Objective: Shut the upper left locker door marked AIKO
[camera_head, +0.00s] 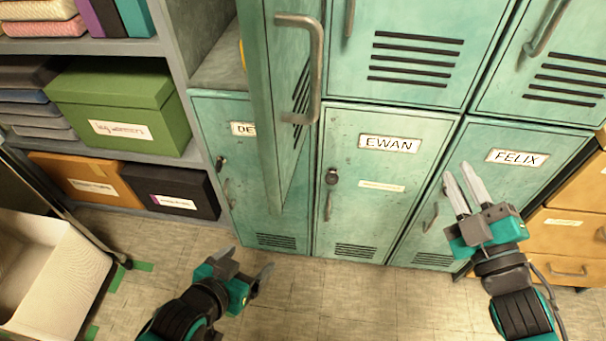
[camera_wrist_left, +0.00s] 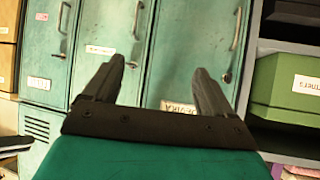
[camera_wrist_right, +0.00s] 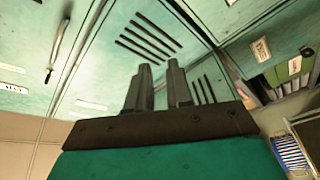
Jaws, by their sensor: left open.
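The upper left locker door (camera_head: 268,110) stands open, sticking out toward me nearly edge-on, with its bar handle (camera_head: 313,70) on the right side. Its name label is not visible. Part of the open compartment (camera_head: 222,65) shows left of the door. My left gripper (camera_head: 254,262) is open and empty, low in front of the lower lockers, below the door's lower edge; its spread fingers (camera_wrist_left: 155,85) show in the left wrist view. My right gripper (camera_head: 464,178) is in front of the FELIX door, right of the open door. Its fingers (camera_wrist_right: 160,85) have a narrow empty gap between them.
Lower doors marked DE… (camera_head: 220,135), EWAN (camera_head: 385,190) and FELIX (camera_head: 505,190) are shut, as are the upper doors right of the open one. A shelf with a green box (camera_head: 115,100) stands left. A white bin (camera_head: 45,265) is on the floor; drawers (camera_head: 570,235) stand right.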

